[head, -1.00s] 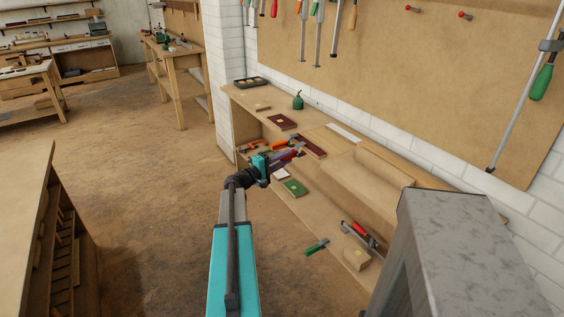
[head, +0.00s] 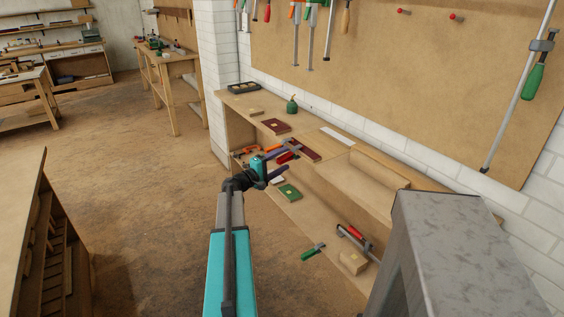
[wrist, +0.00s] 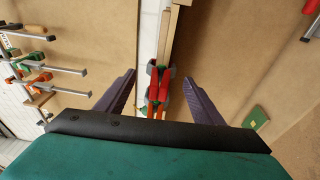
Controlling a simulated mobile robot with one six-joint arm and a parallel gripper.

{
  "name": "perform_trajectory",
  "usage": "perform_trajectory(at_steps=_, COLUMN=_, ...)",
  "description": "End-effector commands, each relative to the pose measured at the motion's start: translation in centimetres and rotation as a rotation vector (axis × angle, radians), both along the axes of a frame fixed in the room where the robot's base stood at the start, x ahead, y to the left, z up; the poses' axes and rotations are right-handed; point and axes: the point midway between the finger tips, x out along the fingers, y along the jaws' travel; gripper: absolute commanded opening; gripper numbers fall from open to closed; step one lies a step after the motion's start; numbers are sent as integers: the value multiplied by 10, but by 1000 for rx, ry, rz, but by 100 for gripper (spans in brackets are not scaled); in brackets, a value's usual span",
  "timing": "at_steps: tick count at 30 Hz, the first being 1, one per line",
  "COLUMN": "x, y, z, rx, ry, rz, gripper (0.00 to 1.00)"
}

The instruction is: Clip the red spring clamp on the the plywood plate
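The red spring clamp (head: 285,158) is on the workbench side, close to my gripper (head: 291,155) in the head view. In the wrist view the clamp (wrist: 154,88) shows red arms and grey ends, lying between the two purple fingers of my gripper (wrist: 158,76). The fingers are spread wide and open, with space on both sides of the clamp, and do not touch it. I cannot tell whether the clamp touches any plate.
Orange and green bar clamps (wrist: 40,72) are at the left in the wrist view. A green block (head: 289,193) and a dark red block (head: 276,126) lie on the bench. A bar clamp with a red handle (head: 354,232) is further right. Open floor lies left of my arm.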

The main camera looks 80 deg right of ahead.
Motion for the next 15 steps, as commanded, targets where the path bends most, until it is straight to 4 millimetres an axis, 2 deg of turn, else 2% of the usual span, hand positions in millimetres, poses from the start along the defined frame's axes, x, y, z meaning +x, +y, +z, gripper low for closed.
perform_trajectory(at_steps=6, x=0, y=0, z=0, rx=0, ry=0, rz=0, gripper=62)
perform_trajectory(at_steps=10, x=0, y=0, z=0, rx=0, ry=0, rz=0, gripper=84)
perform_trajectory(at_steps=15, x=0, y=0, z=0, rx=0, ry=0, rz=0, gripper=84)
